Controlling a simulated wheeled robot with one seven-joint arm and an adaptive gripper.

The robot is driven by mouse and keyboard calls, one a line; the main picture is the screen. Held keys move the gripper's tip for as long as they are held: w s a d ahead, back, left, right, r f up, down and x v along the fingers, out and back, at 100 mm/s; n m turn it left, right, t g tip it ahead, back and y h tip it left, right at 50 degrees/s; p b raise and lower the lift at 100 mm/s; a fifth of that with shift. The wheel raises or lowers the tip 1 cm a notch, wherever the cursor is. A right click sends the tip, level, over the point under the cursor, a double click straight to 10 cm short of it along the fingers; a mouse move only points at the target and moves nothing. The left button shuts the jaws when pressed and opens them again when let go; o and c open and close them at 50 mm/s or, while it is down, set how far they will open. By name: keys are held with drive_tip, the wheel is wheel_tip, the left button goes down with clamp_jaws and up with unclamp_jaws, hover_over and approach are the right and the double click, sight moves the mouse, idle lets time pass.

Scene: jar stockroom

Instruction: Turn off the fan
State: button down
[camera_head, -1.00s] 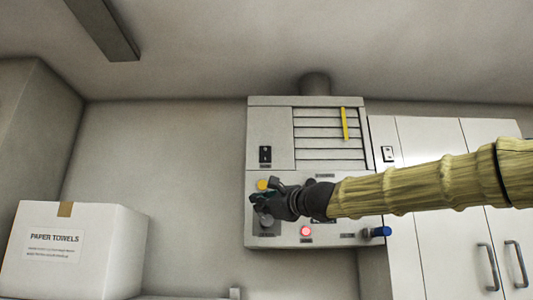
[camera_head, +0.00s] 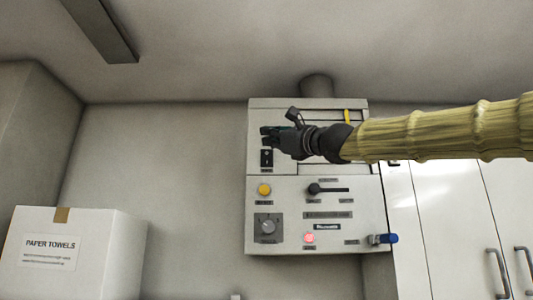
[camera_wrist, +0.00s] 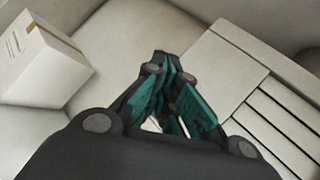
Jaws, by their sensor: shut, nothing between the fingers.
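The fan unit (camera_head: 315,220) is a pale wall-mounted box with a duct on top and louvres. A black rocker switch (camera_head: 266,158) is on its upper left panel. Below are a yellow button (camera_head: 264,190), a grey rotary knob (camera_head: 268,227), a black lever (camera_head: 328,189), a lit red lamp or button (camera_head: 309,238) and a blue-ended handle (camera_head: 384,239). My gripper (camera_head: 266,136) is shut and empty, just above the rocker switch in the picture; I cannot tell whether it touches the panel. My shut teal fingers (camera_wrist: 168,95) show in the wrist view, where the controls are hidden.
A paper towels box (camera_head: 72,253) stands at the lower left. White cabinets (camera_head: 450,215) with handles are on the right. A second small switch plate is partly hidden behind my arm. The wall between box and unit is clear.

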sight(267, 158)
drive_tip(key=w+r+p, duration=0.1)
drive_tip(key=w+p, duration=0.5)
drive_tip(key=w, duration=0.2)
drive_tip(key=shift+w, duration=0.4)
drive_tip(key=shift+w+a+r, duration=0.1)
drive_tip(key=shift+w+r, duration=0.05)
drive_tip(key=shift+r, duration=0.05)
idle(1.3)
drive_tip(key=shift+w, duration=0.25)
drive_tip(key=shift+w+p, duration=0.3)
idle(0.9)
drive_tip(key=shift+s, duration=0.2)
drive_tip(key=shift+s+b, duration=0.65)
drive_tip(key=shift+b, duration=0.05)
